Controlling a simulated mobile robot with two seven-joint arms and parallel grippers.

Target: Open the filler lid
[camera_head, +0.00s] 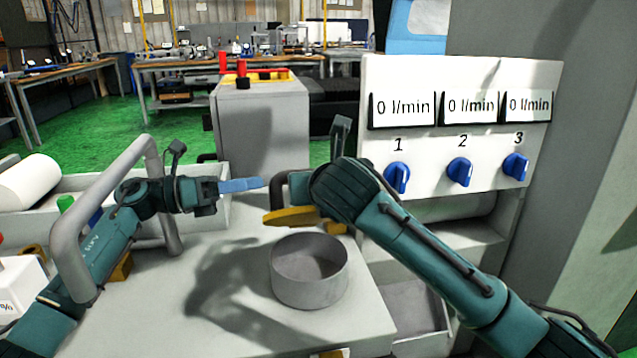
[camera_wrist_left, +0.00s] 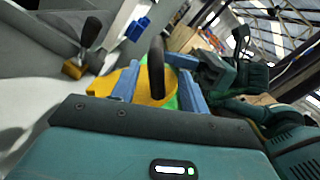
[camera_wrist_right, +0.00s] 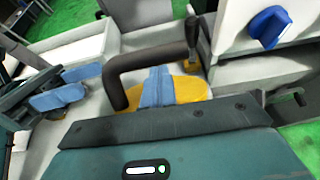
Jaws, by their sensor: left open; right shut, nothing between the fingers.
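The filler lid, a flat yellow plate (camera_head: 290,216), shows just behind a round grey filler neck (camera_head: 308,270), whose top is open with its hollow inside visible. A dark bent handle (camera_head: 278,187) rises by the lid. My left gripper (camera_head: 240,185) is open, to the left of the handle. In the left wrist view, the lid (camera_wrist_left: 145,85) and handle (camera_wrist_left: 156,68) appear beyond the spread blue fingers. My right gripper (camera_wrist_right: 158,86) is shut and empty; its fingertips overlap the yellow lid (camera_wrist_right: 190,89) in that view, contact unclear. Its own wrist hides it in the head view.
A panel (camera_head: 455,130) with several blue knobs and flow displays stands at right. A grey tubular rail (camera_head: 100,205) arches at left near my left arm. A grey cabinet (camera_head: 262,130) stands behind. The flat grey top (camera_head: 215,310) left of the neck is clear.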

